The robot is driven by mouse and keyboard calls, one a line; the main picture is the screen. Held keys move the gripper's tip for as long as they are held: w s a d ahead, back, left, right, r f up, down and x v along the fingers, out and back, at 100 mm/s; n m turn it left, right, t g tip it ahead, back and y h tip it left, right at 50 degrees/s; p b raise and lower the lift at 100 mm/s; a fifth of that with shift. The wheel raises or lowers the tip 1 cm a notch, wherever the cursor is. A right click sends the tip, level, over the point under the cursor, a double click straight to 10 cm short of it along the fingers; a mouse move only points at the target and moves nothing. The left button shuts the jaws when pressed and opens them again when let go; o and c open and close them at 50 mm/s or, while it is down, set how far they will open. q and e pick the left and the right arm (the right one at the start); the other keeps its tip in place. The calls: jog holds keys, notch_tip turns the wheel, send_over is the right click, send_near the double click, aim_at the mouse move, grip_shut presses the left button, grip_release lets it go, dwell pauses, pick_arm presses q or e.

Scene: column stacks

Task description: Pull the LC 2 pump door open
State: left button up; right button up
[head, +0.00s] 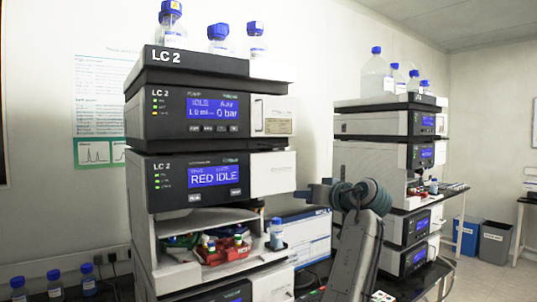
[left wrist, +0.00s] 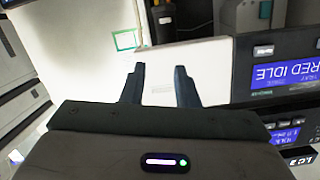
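The LC 2 pump (head: 203,115) is the upper module of the near stack, with a lit blue screen reading IDLE and 0 bar. Its door (head: 272,116) is the pale panel right of the screen, with a small upright handle near its left edge; it looks closed. My left gripper (head: 313,194) is open and empty, to the right of the stack and lower than the pump door. In the left wrist view its two fingers (left wrist: 159,85) stand apart before a white panel (left wrist: 205,62) beside the RED IDLE screen; contact cannot be told. My right gripper is not in view.
The RED IDLE module (head: 200,180) sits under the pump, above an open bay with coloured parts. Blue-capped bottles (head: 218,38) stand on top. A second stack (head: 380,150) is to the right. Bare wall shows between the stacks.

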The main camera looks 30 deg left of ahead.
aim_at(263, 111)
pick_arm(q)
jog(key=s+d+r+n+g+y, duration=0.1)
jog(key=s+r+n, duration=0.25)
jog(key=r, duration=0.75)
jog(key=s+d+r+n+g+y, duration=0.15)
jog(key=s+r, duration=0.35)
jog(key=r, duration=0.5)
jog(key=shift+g, duration=0.25)
jog(key=a+p, duration=0.1)
jog(key=a, duration=0.2)
jog(key=w+a+p, duration=0.1)
jog(key=a, duration=0.2)
jog(key=a+p, duration=0.2)
jog(key=a, duration=0.1)
jog(key=shift+w+a+r, duration=0.3)
jog(key=shift+a+r, duration=0.1)
jog(key=shift+w+a+f, duration=0.1)
jog(key=shift+w+a, duration=0.05)
jog(key=shift+a, duration=0.3)
grip_shut()
